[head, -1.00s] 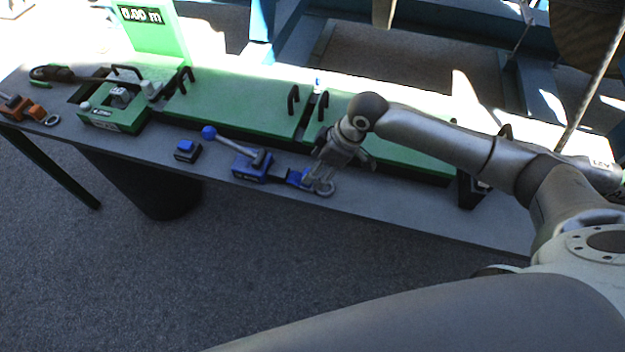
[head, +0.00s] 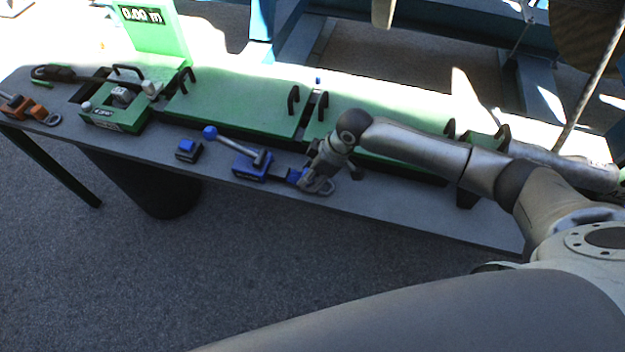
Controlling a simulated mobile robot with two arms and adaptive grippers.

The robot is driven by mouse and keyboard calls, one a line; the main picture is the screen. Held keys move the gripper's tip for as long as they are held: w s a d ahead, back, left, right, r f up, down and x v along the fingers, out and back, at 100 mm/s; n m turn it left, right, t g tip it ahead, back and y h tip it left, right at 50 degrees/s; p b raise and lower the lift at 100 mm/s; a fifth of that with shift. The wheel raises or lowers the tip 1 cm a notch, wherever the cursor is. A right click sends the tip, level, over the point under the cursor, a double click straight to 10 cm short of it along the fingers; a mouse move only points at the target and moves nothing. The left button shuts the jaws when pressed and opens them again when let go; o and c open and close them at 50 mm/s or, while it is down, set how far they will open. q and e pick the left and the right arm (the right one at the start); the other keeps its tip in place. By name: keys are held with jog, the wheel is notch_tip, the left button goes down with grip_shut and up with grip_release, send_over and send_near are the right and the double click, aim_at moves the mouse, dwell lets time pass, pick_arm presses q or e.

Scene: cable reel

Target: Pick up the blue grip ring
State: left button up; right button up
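The blue grip (head: 250,167) lies on the near part of the grey bench, with a lever that ends in a blue ball knob (head: 210,132). A smaller blue part (head: 293,176) and a grey ring (head: 328,190) sit at its right end. My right gripper (head: 313,184) points down at this ring end, and its fingers cover part of the ring. Whether the fingers touch the ring or are closed on it is too small to tell. My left gripper is not in view.
Green covers (head: 235,100) with black handles run behind. A green device (head: 115,112) and an orange grip with a ring (head: 25,109) are at the left. The bench (head: 420,215) is clear at the right.

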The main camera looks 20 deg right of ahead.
jog(key=shift+c, duration=0.9)
jog(key=shift+r, duration=0.1)
jog(key=shift+r, duration=0.45)
jog(key=r, duration=0.1)
jog(key=r+b, duration=0.1)
jog(key=shift+s+a+r, duration=0.2)
jog(key=shift+a+r, duration=0.05)
jog(key=shift+r, duration=0.1)
jog(key=s+a+r+b, duration=0.1)
jog(key=s+a+r, duration=0.7)
jog(key=s+r, duration=0.1)
jog(key=shift+s+r+b, duration=0.15)
jog(key=shift+s+b, duration=0.25)
jog(key=shift+s, duration=0.4)
jog(key=shift+a, duration=0.1)
